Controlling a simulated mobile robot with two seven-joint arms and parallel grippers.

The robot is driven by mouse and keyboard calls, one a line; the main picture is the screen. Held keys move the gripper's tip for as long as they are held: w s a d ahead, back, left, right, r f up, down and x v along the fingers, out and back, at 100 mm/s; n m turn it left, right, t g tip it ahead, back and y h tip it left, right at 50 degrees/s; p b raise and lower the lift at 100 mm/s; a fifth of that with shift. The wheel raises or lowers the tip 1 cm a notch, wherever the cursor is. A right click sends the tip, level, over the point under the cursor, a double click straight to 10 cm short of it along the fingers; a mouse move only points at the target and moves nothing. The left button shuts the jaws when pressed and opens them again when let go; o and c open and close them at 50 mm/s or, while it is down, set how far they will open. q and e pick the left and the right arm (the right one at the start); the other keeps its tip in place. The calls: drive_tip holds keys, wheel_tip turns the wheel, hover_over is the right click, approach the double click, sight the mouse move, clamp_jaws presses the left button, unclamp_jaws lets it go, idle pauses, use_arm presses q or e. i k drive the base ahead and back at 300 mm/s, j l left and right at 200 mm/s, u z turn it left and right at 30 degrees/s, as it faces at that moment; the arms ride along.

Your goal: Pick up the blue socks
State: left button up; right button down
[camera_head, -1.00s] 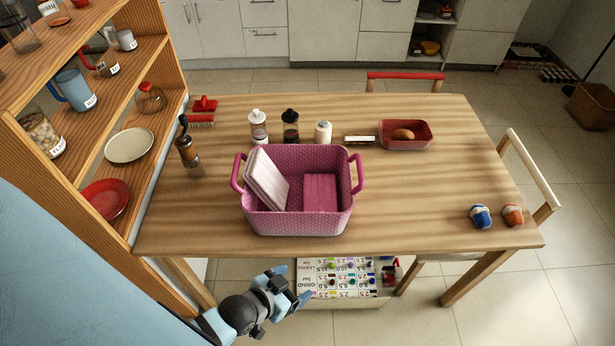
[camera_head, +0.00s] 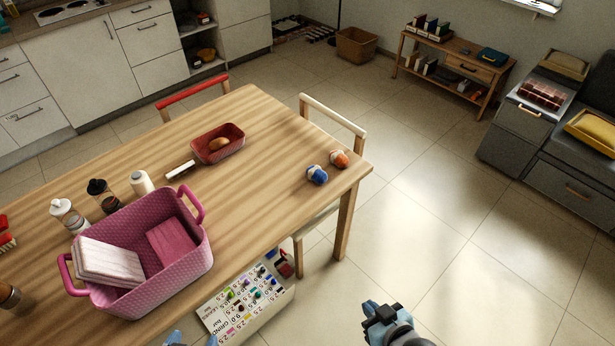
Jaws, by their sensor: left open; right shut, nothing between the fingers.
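The blue socks (camera_head: 317,175) are a small rolled ball, blue with some white, on the wooden table (camera_head: 260,200) near its right corner. An orange rolled ball (camera_head: 340,159) sits right beside them, nearer the corner. My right gripper (camera_head: 378,314) is low in the view, to the right of the table and well apart from the socks; it is shut and empty. My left gripper (camera_head: 193,340) shows only its blue fingertips at the bottom edge. They are spread open, far from the socks.
A pink basket (camera_head: 190,258) with a pale block and a pink block stands at the table's left. A printed box (camera_head: 245,305) lies below the table edge. The floor at right is clear.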

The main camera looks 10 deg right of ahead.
sight(314, 173)
drive_tip(key=i+l+u, duration=0.25)
drive_tip(key=l, duration=0.2)
drive_tip(key=i+l+u, duration=0.1)
drive_tip(key=l+u, duration=0.15)
drive_tip(key=l, duration=0.2)
drive_tip(key=i+l+u, duration=0.1)
drive_tip(key=l+u, duration=0.15)
drive_tip(key=l, duration=0.25)
drive_tip(key=i+l+u, duration=0.1)
drive_tip(key=l+u, duration=0.15)
drive_tip(key=l, duration=0.25)
